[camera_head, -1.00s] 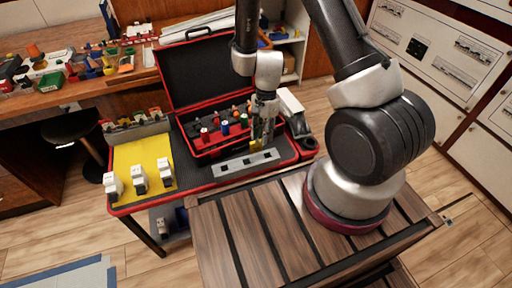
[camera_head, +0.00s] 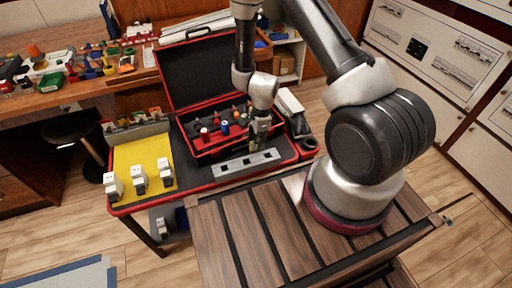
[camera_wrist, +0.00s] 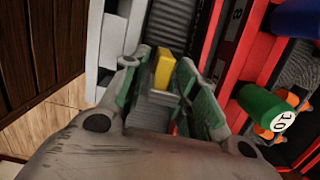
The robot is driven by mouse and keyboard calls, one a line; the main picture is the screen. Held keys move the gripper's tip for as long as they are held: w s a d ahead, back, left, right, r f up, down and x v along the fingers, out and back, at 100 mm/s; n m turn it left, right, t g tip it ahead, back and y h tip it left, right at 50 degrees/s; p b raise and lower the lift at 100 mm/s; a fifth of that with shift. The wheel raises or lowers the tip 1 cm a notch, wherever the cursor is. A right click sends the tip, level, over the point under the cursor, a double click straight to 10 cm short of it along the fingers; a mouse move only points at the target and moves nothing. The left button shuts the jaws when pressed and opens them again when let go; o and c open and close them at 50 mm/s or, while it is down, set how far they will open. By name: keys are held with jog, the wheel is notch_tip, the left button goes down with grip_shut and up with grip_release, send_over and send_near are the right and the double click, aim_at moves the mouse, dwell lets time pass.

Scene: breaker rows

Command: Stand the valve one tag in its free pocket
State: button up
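A small yellow piece, perhaps the valve one tag, shows between my fingertips in the wrist view (camera_wrist: 165,68); I cannot read any label on it. My gripper (camera_head: 258,142) points down over the right half of a grey strip with dark pockets (camera_head: 233,168). In the wrist view my gripper (camera_wrist: 164,62) has its green-padded fingers apart, one on each side of the yellow piece, with narrow gaps seeming to show. The foot of the yellow piece and the pocket under it are hidden.
The open red-edged toolbox (camera_head: 188,144) with coloured pegs stands just behind the strip. A green peg marked 10 (camera_wrist: 265,106) lies close to my right finger in the wrist view. A yellow panel (camera_head: 148,152) with several white breakers is at left.

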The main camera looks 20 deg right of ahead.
grip_shut()
jog(key=shift+r, duration=0.15)
